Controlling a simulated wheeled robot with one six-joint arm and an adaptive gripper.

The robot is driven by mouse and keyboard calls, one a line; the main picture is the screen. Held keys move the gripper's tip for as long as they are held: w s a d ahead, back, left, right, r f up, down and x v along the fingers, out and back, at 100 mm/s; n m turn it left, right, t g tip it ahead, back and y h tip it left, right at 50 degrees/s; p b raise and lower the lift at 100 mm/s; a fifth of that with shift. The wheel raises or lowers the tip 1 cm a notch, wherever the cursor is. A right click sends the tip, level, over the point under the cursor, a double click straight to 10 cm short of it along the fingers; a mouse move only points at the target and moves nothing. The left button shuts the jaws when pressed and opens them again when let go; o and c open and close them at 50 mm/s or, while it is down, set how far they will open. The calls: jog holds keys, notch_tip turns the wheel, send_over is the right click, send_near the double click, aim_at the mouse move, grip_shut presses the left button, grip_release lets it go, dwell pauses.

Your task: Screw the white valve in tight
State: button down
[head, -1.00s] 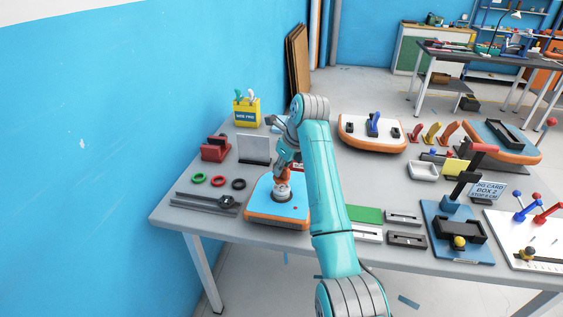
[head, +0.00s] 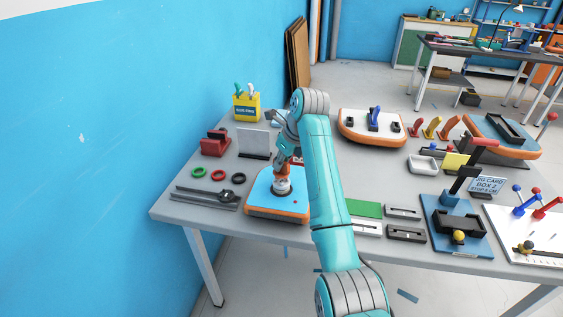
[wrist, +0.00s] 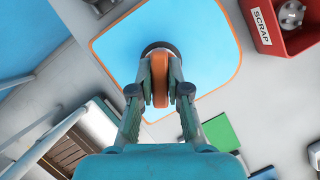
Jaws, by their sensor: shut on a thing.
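The inflatable board (head: 262,205) is blue on top with an orange edge and lies at the table's front left; it also fills the top middle of the wrist view (wrist: 115,50). The white valve (head: 282,188) is a small pale round piece on this board. An orange grip piece (wrist: 160,80) stands upright over it. My gripper (head: 284,166) reaches down from above, and its fingers (wrist: 160,92) are shut on the orange piece from both sides. A dark ring shows around its foot in the wrist view. The valve's thread and seating are hidden.
A red scrap bin (wrist: 268,45) with metal parts inside stands close to the board. A grey upright plate (head: 254,142) stands behind. More boards and fixtures fill the right.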

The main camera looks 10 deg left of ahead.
aim_at(289, 170)
jog(key=shift+f, duration=1.1)
dwell(0.4)
jog(key=c, duration=1.1)
grip_release()
jog(key=shift+o, duration=0.2)
jog(key=shift+v, duration=3.8)
